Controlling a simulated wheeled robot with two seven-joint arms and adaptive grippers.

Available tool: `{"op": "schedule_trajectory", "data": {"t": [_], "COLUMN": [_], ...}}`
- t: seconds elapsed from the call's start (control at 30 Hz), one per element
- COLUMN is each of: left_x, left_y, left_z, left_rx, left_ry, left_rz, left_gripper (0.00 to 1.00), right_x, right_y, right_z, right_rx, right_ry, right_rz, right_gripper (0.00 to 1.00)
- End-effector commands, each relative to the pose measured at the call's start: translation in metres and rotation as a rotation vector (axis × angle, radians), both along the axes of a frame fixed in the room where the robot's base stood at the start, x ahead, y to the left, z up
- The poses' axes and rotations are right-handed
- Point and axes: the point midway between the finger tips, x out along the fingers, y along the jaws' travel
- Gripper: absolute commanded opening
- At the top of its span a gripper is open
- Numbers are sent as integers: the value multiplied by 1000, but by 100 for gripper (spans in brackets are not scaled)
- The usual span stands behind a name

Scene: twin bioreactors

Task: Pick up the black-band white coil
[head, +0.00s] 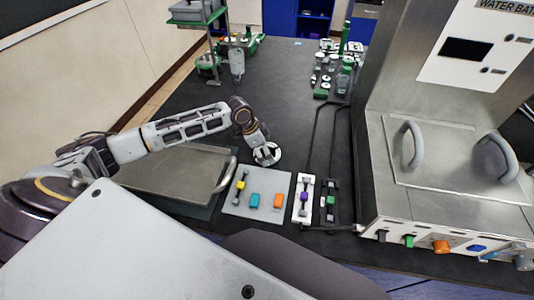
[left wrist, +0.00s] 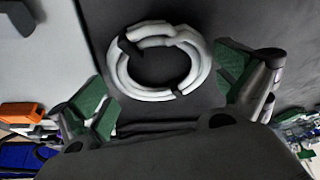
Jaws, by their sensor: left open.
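The white coil (left wrist: 120,72) with black bands lies on the dark bench top in the left wrist view. It is a ring of several loops with a dark hole in the middle. In the head view the coil (head: 275,155) shows partly, under the end of my left arm. My left gripper (left wrist: 165,88) is open, with one green-padded finger at each side of the coil's near half. Whether either finger touches the coil, I cannot tell. In the head view my left gripper (head: 264,147) is right over the coil and hides part of it. My right gripper is not in view.
A grey mat (head: 266,183) with yellow, teal and orange parts lies just in front of the coil. A white tray (head: 309,181) with a purple part is beside it. A metal tray (head: 165,168) is at left; the water bath (head: 395,185) stands at right.

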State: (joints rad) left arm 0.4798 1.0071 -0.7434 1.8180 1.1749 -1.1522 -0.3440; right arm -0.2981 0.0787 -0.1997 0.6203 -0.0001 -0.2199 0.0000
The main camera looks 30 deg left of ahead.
Motion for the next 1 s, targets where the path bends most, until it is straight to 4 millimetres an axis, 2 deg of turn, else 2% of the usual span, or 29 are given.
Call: {"op": "schedule_trajectory", "data": {"t": [0.43,0.7,1.0], "left_x": [0,0,0], "left_y": [0,0,0], "left_z": [0,0,1], "left_rx": [0,0,0], "left_ry": [0,0,0], "left_rz": [0,0,0], "left_gripper": [100,66,66], "right_x": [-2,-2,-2], "right_y": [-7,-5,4], "right_z": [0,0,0], "right_rx": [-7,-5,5], "right_ry": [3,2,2], "right_rz": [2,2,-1], "right_gripper": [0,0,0]}}
